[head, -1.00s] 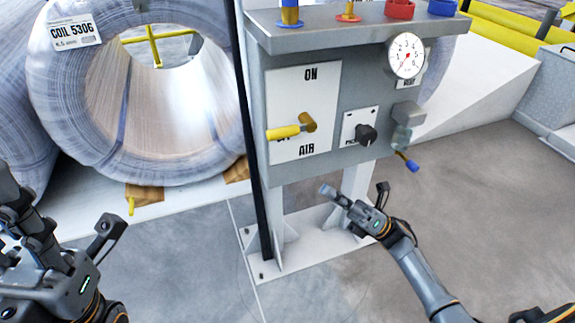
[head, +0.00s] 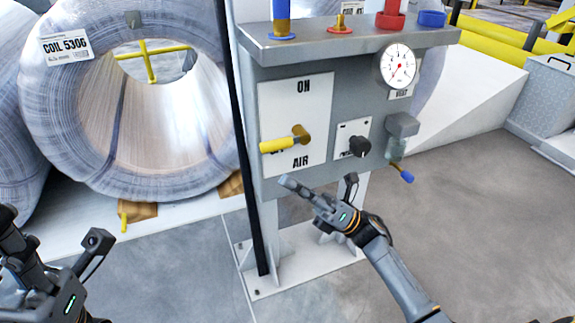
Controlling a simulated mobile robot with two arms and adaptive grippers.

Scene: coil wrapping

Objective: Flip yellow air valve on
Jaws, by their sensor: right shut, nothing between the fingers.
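The yellow air valve handle (head: 279,145) sticks out to the left from its brass pivot on a white plate (head: 312,95) marked ON at the top and AIR at the bottom. The handle lies nearly level. My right gripper (head: 288,183) is shut and empty, just below the panel's lower edge in the picture. Its tip points up and left toward the valve and is apart from it. My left gripper (head: 88,250) is at the lower left, partly cut off by the frame; its fingers cannot be made out clearly.
The grey panel (head: 350,90) also bears a black knob (head: 359,147), a pressure gauge (head: 397,66) and a blue-tipped fitting (head: 405,175). Red and blue items stand on its top shelf. Wrapped coil 5306 (head: 60,110) stands left of a black post (head: 235,150).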

